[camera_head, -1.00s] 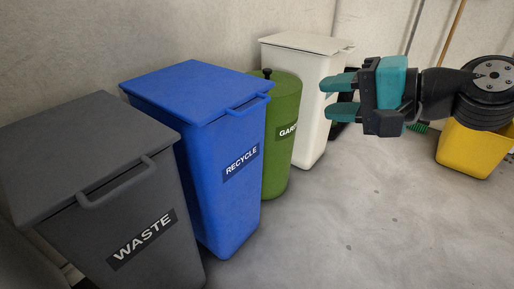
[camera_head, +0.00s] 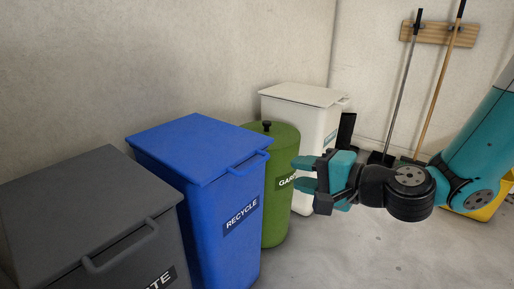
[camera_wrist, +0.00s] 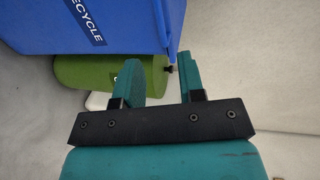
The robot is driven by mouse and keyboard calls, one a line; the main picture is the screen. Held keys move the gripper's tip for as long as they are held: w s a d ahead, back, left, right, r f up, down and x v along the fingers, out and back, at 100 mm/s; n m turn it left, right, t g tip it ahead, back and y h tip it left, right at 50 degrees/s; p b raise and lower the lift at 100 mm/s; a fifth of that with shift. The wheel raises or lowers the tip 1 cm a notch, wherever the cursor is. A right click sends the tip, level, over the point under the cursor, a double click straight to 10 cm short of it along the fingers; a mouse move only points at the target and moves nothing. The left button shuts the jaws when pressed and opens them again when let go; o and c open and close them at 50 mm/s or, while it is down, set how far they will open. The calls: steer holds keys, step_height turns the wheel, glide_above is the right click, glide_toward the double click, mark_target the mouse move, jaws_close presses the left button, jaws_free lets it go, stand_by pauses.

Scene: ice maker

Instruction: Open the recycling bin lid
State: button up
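The blue recycling bin (camera_head: 225,222) stands between the grey waste bin and the green bin, marked RECYCLE on its front. Its flat blue lid (camera_head: 196,146) is closed, with a loop handle (camera_head: 249,164) at the front edge. My gripper (camera_head: 304,174) is to the right of the blue bin, apart from the handle, with its fingers toward the bins. The fingers are spread with nothing between them. In the wrist view, my gripper (camera_wrist: 160,78) shows two parted teal fingers, and the blue bin (camera_wrist: 110,25) fills the upper left.
A grey waste bin (camera_head: 90,215) stands at left, close to the blue bin. A green bin (camera_head: 281,206) and a white bin (camera_head: 305,119) stand behind. A yellow bucket (camera_head: 490,206) and wall tools (camera_head: 437,85) are at right. The floor in front is clear.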

mark_target(259, 165)
steer(key=p+x, duration=0.4)
steer(key=x, duration=0.6)
steer(key=shift+w+a+r, duration=0.1)
steer(key=shift+a, duration=0.1)
steer(key=shift+w+a+f+p, duration=0.35)
steer(key=shift+w+a+p, duration=0.05)
steer(key=shift+w+a, duration=0.1)
jaws_close()
